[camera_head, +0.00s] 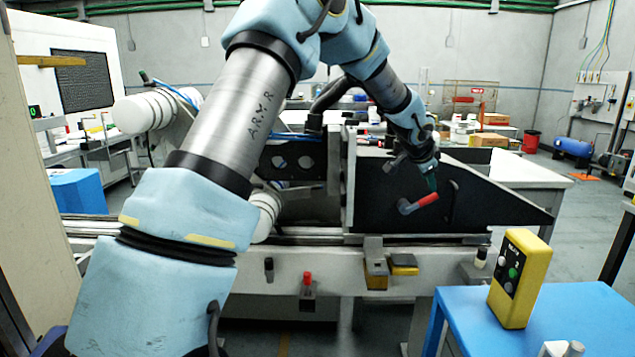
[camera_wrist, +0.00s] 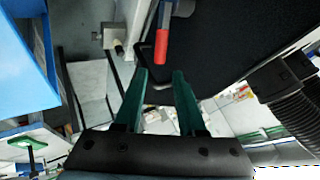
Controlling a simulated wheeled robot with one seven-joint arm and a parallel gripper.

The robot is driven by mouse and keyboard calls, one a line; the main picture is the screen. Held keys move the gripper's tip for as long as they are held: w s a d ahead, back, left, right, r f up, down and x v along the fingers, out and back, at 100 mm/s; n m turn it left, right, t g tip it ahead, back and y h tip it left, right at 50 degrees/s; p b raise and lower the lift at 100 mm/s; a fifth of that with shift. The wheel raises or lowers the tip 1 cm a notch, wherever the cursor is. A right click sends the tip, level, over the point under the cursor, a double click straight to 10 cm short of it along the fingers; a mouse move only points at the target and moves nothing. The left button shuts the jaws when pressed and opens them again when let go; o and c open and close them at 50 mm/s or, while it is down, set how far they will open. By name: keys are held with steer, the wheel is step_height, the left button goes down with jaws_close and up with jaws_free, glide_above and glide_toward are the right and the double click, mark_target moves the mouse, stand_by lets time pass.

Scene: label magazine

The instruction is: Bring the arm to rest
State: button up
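My arm reaches over the machine from the left in the head view. My gripper (camera_head: 432,183) is at the black side plate of the label magazine (camera_head: 480,200), close to a lever with a red handle (camera_head: 427,199). In the wrist view, my gripper (camera_wrist: 161,74) shows two green fingers standing apart with nothing between them. The red handle (camera_wrist: 161,47) lies just beyond the fingertips, in line with the gap. It looks apart from the fingers. The lever's grey hub (camera_wrist: 184,8) is at the top edge.
A blue table (camera_head: 560,315) at the lower right bears a yellow button box (camera_head: 520,278). A white rail (camera_head: 340,262) with small knobs and yellow blocks runs below the plate. A white table (camera_head: 515,172) stands behind the plate. A ribbed black hose (camera_wrist: 300,115) shows at right in the wrist view.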

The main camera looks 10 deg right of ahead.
steer(key=s+a+f+n+y, duration=0.1)
steer(key=s+a+n+y, duration=0.15)
steer(key=a, duration=0.85)
steer(key=s+a+f+n+g+y, duration=0.1)
steer(key=a+f+n, duration=0.15)
steer(key=a, duration=0.75)
steer(key=s+a+f+n+y, duration=0.15)
steer(key=a+n, duration=0.25)
steer(key=a, duration=0.7)
steer(key=s+a+f+n+g+y, duration=0.1)
steer(key=s+a+n, duration=0.6)
steer(key=s+a, duration=0.9)
steer(key=shift+s+f+n+g, duration=0.2)
steer(key=shift+f+n+g, duration=0.2)
steer(key=shift+f+g, duration=0.5)
